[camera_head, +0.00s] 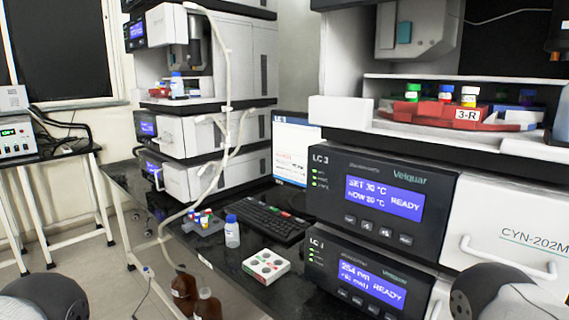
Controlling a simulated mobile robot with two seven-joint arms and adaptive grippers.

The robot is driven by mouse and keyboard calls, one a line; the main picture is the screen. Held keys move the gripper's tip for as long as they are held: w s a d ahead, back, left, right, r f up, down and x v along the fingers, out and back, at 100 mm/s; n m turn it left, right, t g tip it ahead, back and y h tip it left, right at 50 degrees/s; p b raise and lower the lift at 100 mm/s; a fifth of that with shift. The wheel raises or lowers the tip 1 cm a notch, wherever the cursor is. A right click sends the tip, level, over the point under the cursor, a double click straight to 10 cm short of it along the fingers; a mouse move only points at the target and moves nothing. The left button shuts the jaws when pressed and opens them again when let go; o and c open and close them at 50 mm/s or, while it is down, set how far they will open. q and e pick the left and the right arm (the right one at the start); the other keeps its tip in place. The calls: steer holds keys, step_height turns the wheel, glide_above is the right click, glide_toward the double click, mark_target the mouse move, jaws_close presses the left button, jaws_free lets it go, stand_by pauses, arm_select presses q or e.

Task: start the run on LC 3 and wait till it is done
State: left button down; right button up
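The LC 3 stack stands at the right. Its upper module (375,205) is labelled LC 3, and its blue display (384,198) reads about "SET 30 °C" and READY. The module below (365,280) also shows READY; its label is hard to read. A monitor (291,145) left of the stack has a lit, mostly white screen; its small text is unreadable. A black keyboard (268,219) with a few coloured keys lies in front of it. Dark rounded arm parts of mine show at the bottom left and bottom right corners. Neither gripper's fingers are visible.
A red tray (430,117) marked 3-R holds capped vials in the open bay. Another stack (205,135) stands behind.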

stand_by(0.4)
jaws_close()
stand_by(1.2)
